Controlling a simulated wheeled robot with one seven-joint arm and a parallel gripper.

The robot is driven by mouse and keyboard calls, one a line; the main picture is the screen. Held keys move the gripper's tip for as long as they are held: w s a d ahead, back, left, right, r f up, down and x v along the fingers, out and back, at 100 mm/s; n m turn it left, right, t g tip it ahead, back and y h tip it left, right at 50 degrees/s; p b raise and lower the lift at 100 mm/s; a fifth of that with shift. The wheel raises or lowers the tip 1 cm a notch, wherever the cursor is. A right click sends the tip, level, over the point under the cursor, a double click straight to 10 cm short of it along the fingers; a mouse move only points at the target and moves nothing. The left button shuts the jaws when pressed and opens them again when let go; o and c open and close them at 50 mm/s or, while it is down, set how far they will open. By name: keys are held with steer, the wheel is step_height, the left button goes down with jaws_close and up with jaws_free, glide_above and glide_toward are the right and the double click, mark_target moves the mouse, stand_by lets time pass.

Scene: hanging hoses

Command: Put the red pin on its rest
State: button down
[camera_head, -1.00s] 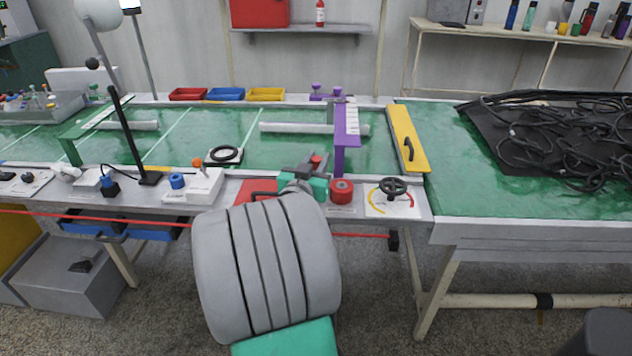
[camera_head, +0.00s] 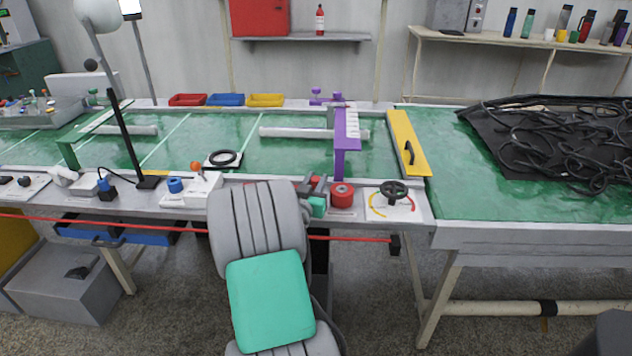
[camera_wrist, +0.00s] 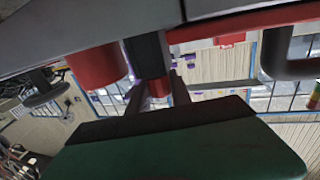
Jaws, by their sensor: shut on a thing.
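The red pin shows as a small red piece (camera_wrist: 159,87) between the two fingers of my gripper (camera_wrist: 158,92) in the wrist view. In the head view, my gripper (camera_head: 315,187) is at the front ledge of the bench, just left of a red drum (camera_head: 341,195), with a bit of red at its fingers. My gripper is shut on the pin. A dark upright block (camera_wrist: 148,55), possibly the rest, stands close to the pin in the wrist view. I cannot tell whether pin and block touch. My arm hides much of this spot in the head view.
The red drum also shows close by in the wrist view (camera_wrist: 95,68). A black handle (camera_wrist: 290,62) is on the other side. A black handwheel (camera_head: 393,190) and a purple frame (camera_head: 341,145) stand near. A red cord (camera_head: 130,225) runs along the bench front.

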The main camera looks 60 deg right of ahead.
steer(key=shift+f, duration=0.3)
steer(key=c, duration=1.2)
jaws_free()
steer(key=shift+r, duration=0.1)
steer(key=shift+o, duration=0.2)
steer(key=shift+r, duration=0.35)
steer(key=v, duration=1.2)
steer(key=w+a+f+n+y, duration=0.2)
steer(key=w+a+f+y, duration=0.15)
steer(key=a, duration=0.35)
steer(key=w+a+f+n+y, duration=0.1)
steer(key=w+a+f+y, duration=0.2)
steer(key=a+y, duration=0.25)
steer(key=a+f+n+y, duration=0.2)
steer(key=a+n+y, duration=0.35)
steer(key=a, duration=1.25)
steer(key=s+a+n+y, duration=0.1)
steer(key=s+a+n, duration=0.1)
steer(key=a, duration=0.3)
steer(key=s+a+r+n+g+y, duration=0.1)
steer(key=s+a+n+y, duration=0.1)
steer(key=a+n, duration=0.3)
steer(key=shift+s+a+g+b, duration=0.3)
steer(key=shift+s+a+b, duration=0.1)
steer(key=shift+s+a, duration=0.25)
steer(key=shift+w+r, duration=0.1)
